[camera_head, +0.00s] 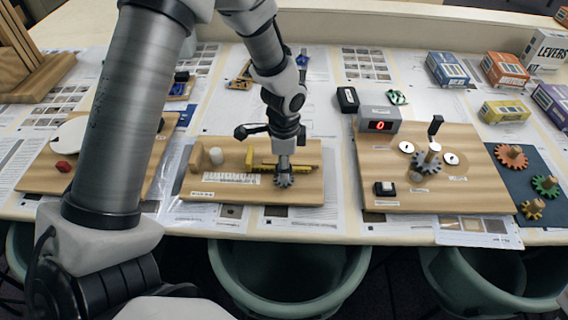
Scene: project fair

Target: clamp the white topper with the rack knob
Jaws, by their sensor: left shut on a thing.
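The white topper (216,156) is a small white cylinder standing on the left part of the middle wooden board (225,190). A wooden block (196,156) stands on its left. A yellow rack (248,160) lies to its right, with a visible gap between rack and topper. A grey gear (284,181) sits at the rack's front edge. My left gripper (284,166) points down over the gear and is shut on the rack knob, which is mostly hidden by the fingers. My right gripper is not in view.
A white ruler strip (232,179) lies on the board. To the right, another board (440,195) carries a grey gear, a crank and a red display (380,126). Coloured gears (512,156) lie at far right. Boxes (505,70) stand behind. Green chairs (290,270) stand at the front edge.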

